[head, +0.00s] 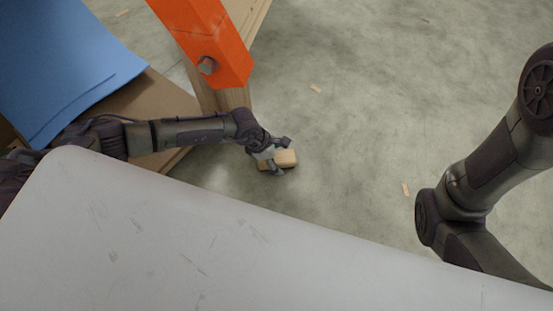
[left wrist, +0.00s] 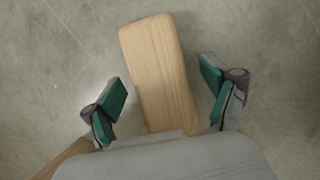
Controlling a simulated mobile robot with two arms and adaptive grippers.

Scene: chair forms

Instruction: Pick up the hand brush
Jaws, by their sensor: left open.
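The hand brush (head: 287,157) lies on the concrete floor. Only its light wooden back shows. In the left wrist view the brush (left wrist: 158,70) runs lengthwise between the fingers, with its near end hidden by my gripper's body. My left gripper (head: 279,157) is at the brush, reaching down from the left. In the left wrist view my left gripper (left wrist: 163,98) is open, with one teal-padded finger on each side of the wood and gaps showing on both sides. My right arm shows at the right, but its gripper is out of view.
A wooden post with an orange bracket (head: 210,45) stands just behind my left forearm. Blue sheets (head: 65,60) lie on a brown surface at the upper left. A pale scratched surface (head: 180,240) fills the foreground. Small wood chips (head: 406,189) dot the otherwise open floor.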

